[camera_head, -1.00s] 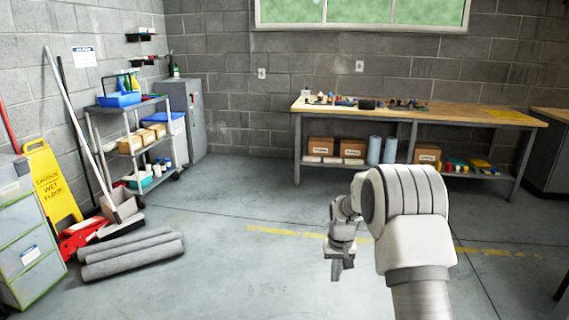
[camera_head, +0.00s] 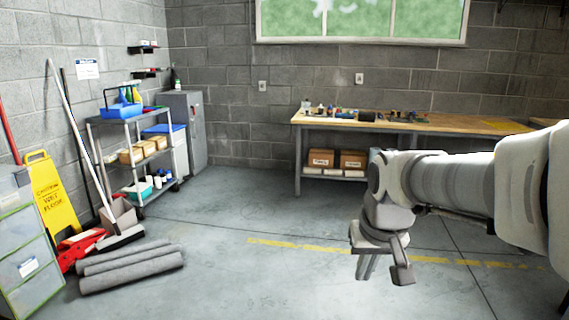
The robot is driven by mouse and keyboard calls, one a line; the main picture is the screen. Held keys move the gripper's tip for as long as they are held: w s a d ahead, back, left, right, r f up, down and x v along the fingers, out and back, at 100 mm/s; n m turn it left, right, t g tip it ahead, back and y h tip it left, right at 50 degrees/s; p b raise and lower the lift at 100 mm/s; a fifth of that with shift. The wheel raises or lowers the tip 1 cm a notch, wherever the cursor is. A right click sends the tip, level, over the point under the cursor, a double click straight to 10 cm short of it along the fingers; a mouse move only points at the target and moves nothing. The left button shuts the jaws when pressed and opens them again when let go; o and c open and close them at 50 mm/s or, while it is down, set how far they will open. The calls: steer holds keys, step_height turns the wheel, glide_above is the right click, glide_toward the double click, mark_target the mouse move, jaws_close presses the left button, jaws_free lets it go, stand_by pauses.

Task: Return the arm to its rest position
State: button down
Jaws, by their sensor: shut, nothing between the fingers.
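My arm reaches in from the right edge of the head view, its light grey links lying roughly level. My gripper (camera_head: 370,268) hangs at the arm's left end and points down over the open floor. The arm hides part of the workbench's lower shelf and right side.
A wooden workbench (camera_head: 450,124) stands at the back wall. A grey cart (camera_head: 113,161) with bottles and boxes stands at left. Rolled grey mats (camera_head: 135,270), a yellow wet-floor sign (camera_head: 52,200) and a drawer unit (camera_head: 28,250) are at left. The middle floor is clear.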

steer(key=s+r+t+p, duration=0.1)
steer(key=s+r+t, duration=0.1)
steer(key=s, duration=1.4)
step_height(320, 180, up, 20)
steer(key=p, duration=2.1)
steer(key=shift+w+r, duration=0.2)
steer(key=shift+w, duration=0.15)
